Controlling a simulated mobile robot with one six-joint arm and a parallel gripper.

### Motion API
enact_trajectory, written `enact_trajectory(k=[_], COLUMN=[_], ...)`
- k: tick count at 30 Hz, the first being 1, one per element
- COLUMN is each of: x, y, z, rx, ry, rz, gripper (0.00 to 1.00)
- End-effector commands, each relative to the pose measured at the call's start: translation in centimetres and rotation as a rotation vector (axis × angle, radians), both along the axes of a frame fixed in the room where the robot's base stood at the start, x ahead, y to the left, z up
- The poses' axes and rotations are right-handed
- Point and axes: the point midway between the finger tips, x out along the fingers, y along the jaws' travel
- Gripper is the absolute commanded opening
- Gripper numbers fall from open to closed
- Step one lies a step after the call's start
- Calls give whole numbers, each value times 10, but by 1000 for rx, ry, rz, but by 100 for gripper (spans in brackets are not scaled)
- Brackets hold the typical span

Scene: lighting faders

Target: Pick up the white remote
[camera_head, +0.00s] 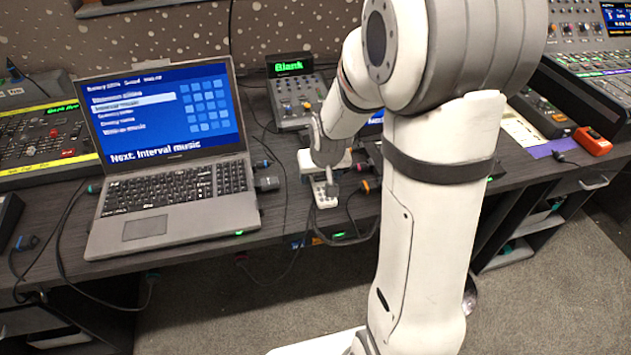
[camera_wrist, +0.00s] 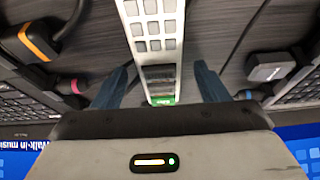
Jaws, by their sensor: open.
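The white remote (camera_head: 325,198) lies on the dark desk, to the right of the laptop, with its upper part hidden by my gripper (camera_head: 328,172). In the wrist view the remote (camera_wrist: 153,28) shows rows of grey buttons, and it runs out of the top of the picture. Its near end has a dark, glossy section with a green strip. My gripper (camera_wrist: 161,68) is open. One finger is on each side of the remote's near end, with a gap on both sides and nothing held.
An open laptop (camera_head: 170,190) stands left of the remote. A small console with a green display (camera_head: 290,66) is behind. Cables with orange (camera_wrist: 38,40) and pink plugs lie close by. An orange box (camera_head: 592,140) is at the right.

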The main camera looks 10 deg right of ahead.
Motion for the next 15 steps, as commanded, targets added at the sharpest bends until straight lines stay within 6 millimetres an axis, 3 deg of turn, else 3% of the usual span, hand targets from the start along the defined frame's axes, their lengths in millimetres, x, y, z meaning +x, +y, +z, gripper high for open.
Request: enact_trajectory(k=[5,15], x=[0,0], y=[0,-1], z=[0,0], rx=[0,-1], ry=[0,1], rz=[-1,-1], gripper=[67,40])
